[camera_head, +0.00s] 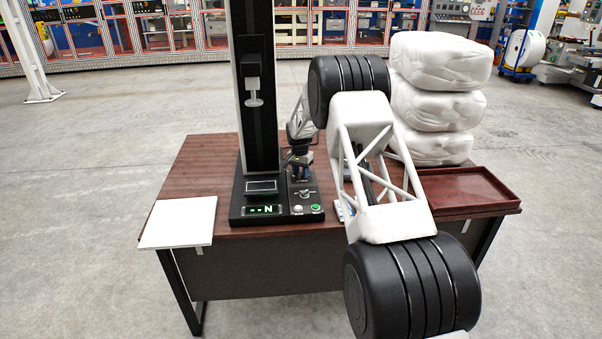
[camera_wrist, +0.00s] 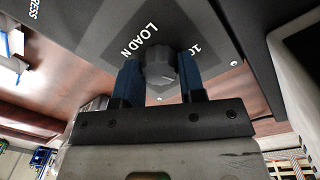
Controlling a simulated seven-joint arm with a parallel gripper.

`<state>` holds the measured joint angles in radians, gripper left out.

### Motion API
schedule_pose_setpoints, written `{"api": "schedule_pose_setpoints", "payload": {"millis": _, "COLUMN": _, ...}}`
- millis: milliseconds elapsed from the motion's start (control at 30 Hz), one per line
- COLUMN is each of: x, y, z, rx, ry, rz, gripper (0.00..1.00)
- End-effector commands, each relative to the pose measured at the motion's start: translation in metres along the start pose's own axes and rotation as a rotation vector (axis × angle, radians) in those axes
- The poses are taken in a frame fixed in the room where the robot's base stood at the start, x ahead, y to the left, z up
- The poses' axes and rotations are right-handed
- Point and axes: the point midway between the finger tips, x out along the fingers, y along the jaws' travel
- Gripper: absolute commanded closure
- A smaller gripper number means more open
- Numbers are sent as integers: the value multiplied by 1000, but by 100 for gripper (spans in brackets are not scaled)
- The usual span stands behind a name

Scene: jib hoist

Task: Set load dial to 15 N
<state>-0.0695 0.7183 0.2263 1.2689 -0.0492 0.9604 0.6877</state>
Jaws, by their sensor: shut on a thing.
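The load dial (camera_wrist: 158,72) is a dark grey knob on a black panel marked "LOAD N" in the wrist view. My gripper (camera_wrist: 160,82) has its two blue fingers on either side of the dial and is shut on it. In the head view my gripper (camera_head: 299,160) reaches the upper part of the machine's base panel (camera_head: 275,215). The dial itself cannot be made out there. The green display (camera_head: 264,210) on the base reads dashes and "N". The dial's present setting cannot be read, as the fingers hide part of the scale.
The black machine column (camera_head: 257,90) stands close left of my gripper. A white board (camera_head: 178,222) lies at the table's left edge. A red-brown tray (camera_head: 468,190) is at the right, with white wrapped bundles (camera_head: 437,100) behind it. A green button (camera_head: 316,208) sits on the base's front.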

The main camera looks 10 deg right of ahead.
Motion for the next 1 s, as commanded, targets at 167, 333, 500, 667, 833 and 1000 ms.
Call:
{"api": "schedule_pose_setpoints", "payload": {"millis": 167, "x": -1, "y": 0, "z": -1, "rx": 0, "ry": 2, "rz": -1, "gripper": 87}}
{"api": "schedule_pose_setpoints", "payload": {"millis": 333, "x": -1, "y": 0, "z": -1, "rx": -1, "ry": 2, "rz": -1, "gripper": 51}}
{"api": "schedule_pose_setpoints", "payload": {"millis": 500, "x": -1, "y": 0, "z": 0, "rx": -1, "ry": 1, "rz": 0, "gripper": 38}}
{"api": "schedule_pose_setpoints", "payload": {"millis": 667, "x": 0, "y": 0, "z": 0, "rx": -1, "ry": 1, "rz": 0, "gripper": 38}}
{"api": "schedule_pose_setpoints", "payload": {"millis": 833, "x": -4, "y": 0, "z": 0, "rx": -1, "ry": 2, "rz": -1, "gripper": 38}}
{"api": "schedule_pose_setpoints", "payload": {"millis": 1000, "x": -18, "y": 0, "z": 0, "rx": -1, "ry": 2, "rz": -1, "gripper": 38}}
